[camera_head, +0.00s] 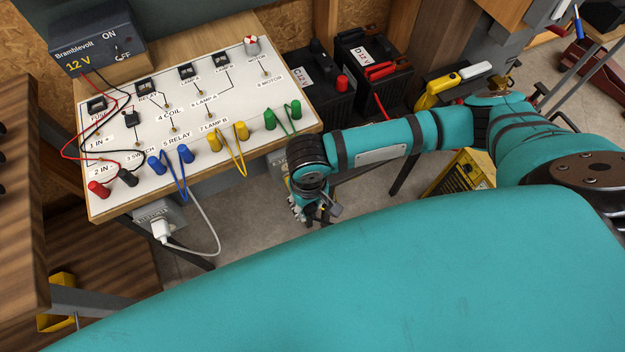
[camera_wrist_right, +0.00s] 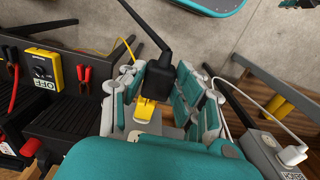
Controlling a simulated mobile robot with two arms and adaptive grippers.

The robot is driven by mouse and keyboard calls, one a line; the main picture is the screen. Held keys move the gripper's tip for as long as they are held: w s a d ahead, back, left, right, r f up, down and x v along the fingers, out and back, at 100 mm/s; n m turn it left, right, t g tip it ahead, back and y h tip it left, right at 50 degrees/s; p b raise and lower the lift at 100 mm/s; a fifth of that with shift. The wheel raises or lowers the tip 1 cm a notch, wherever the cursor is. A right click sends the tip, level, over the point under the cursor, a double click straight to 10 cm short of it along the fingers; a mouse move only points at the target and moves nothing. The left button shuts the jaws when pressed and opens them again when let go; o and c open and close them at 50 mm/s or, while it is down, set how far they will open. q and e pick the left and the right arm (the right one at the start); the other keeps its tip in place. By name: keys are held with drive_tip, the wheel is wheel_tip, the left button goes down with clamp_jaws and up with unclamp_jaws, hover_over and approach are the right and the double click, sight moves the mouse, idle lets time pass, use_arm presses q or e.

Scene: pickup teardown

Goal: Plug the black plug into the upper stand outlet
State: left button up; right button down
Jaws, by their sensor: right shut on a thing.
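My right gripper (camera_head: 312,210) hangs in front of the board table, right of centre in the head view. In the wrist view the fingers (camera_wrist_right: 160,92) stand on both sides of the black plug (camera_wrist_right: 152,58) and are shut on it. A black cable runs up from the plug. A grey outlet box (camera_head: 150,213) is fixed under the table's front left edge, with a white plug (camera_head: 160,230) in it. The box also shows at the right of the wrist view (camera_wrist_right: 262,148). A second grey box (camera_head: 277,160) is partly hidden behind my right arm. My left gripper is out of view.
The white circuit board (camera_head: 190,135) holds red, black, blue, yellow and green plugs. The Bramblevolt supply (camera_head: 98,42) stands behind it. Black batteries (camera_head: 318,85) and a yellow unit (camera_head: 462,175) are to the right. The white cable (camera_head: 215,228) hangs below the table.

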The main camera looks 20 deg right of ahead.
drive_tip(key=shift+w+a+b, duration=0.15)
drive_tip(key=shift+w+b, duration=0.55)
drive_tip(key=shift+w, duration=3.3)
drive_tip(key=shift+p, duration=1.85)
drive_tip(key=shift+w+r, duration=0.1)
drive_tip(key=shift+w, duration=0.65)
drive_tip(key=c, duration=0.9)
unclamp_jaws()
